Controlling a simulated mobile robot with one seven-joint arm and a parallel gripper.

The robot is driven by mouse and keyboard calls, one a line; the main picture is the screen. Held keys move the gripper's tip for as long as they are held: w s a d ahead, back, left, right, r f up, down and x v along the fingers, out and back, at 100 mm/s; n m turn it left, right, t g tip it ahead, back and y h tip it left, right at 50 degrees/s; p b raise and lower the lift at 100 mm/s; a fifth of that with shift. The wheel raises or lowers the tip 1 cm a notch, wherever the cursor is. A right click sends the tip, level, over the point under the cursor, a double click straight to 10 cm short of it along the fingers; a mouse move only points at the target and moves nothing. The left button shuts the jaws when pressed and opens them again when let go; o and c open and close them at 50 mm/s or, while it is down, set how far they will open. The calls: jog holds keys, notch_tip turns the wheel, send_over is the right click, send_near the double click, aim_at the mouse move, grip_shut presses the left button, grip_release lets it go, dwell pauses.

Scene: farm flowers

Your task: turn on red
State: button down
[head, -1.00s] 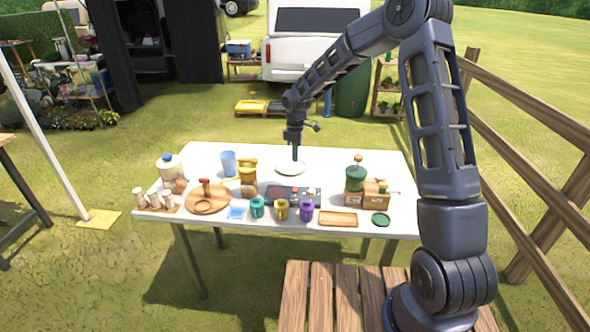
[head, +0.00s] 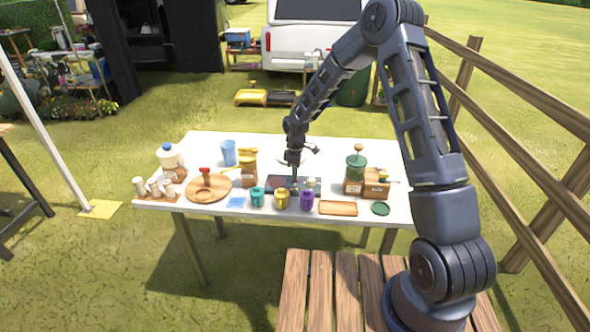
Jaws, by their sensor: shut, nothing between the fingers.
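A flat dark panel (head: 279,184) lies near the middle of the white table. Its small details are too fine to read, and I cannot make out a red control on it. My gripper (head: 295,178) points straight down over the panel, shut and empty. Its tip overlaps the panel in the picture; I cannot tell whether it touches. The gripper and wrist hide part of the panel. A small red-topped object (head: 205,172) stands on a round wooden board (head: 222,187) at the left, apart from the gripper.
Teal (head: 257,197), yellow (head: 282,199) and purple (head: 307,201) cups stand along the front of the panel. A wooden box (head: 376,185) with a green pot (head: 355,167) is to the right. A brown tray (head: 338,208) lies at the front right. A blue cup (head: 228,153) stands at the left.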

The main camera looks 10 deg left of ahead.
jog(key=shift+f, duration=0.1)
dwell(0.3)
jog(key=shift+s+f+t, duration=0.15)
jog(key=shift+s+t, duration=0.05)
jog(key=shift+t, duration=0.1)
jog(key=shift+w, duration=0.3)
jog(key=shift+w+r, duration=0.2)
jog(key=shift+w, duration=0.4)
notch_tip(320, 180, up, 14)
jog(key=w, duration=0.2)
dwell(0.3)
jog(key=shift+w+d, duration=0.1)
